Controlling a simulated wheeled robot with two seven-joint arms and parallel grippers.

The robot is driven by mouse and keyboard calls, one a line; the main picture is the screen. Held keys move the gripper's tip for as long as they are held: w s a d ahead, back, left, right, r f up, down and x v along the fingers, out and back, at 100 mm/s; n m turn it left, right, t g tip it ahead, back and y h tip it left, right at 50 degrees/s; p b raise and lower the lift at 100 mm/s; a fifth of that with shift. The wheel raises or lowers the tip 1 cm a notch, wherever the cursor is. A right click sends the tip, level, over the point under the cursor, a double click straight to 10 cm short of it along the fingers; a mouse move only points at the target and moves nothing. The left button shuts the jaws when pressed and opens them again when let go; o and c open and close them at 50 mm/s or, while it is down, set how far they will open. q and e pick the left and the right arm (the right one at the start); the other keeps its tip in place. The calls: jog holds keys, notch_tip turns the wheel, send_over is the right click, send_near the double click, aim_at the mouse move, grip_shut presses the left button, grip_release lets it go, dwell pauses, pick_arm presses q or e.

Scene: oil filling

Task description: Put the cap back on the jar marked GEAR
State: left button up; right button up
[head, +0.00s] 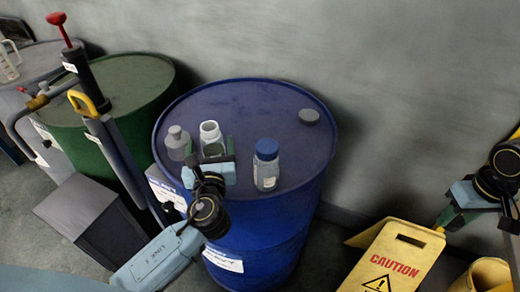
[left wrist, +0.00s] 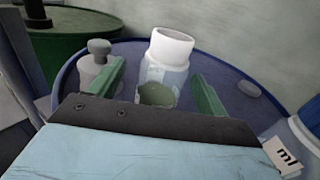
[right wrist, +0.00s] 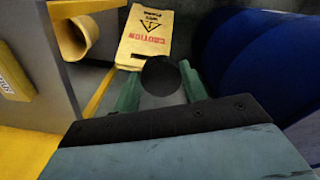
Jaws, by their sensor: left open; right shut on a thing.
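The open jar (head: 210,133) has a bare white neck and stands on the blue drum. It also shows in the left wrist view (left wrist: 168,52), with a dark green patch low on it. My left gripper (head: 212,152) is open, its green fingers on either side of this jar with gaps visible. My right gripper (right wrist: 160,72) is off to the right, beyond the drum, shut on a dark round cap (right wrist: 160,76). I cannot read GEAR on any jar.
A grey-capped bottle (head: 176,143) stands left of the open jar, and a blue-capped jar (head: 266,165) to its right. A small grey bung (head: 309,116) sits on the drum top (head: 240,95). A yellow caution sign (head: 400,262) and bucket (head: 487,275) stand at lower right.

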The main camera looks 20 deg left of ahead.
pick_arm(q)
jog(key=x, duration=0.3)
jog(key=shift+w+f, duration=0.1)
jog(key=shift+w, duration=0.3)
jog(key=c, duration=1.1)
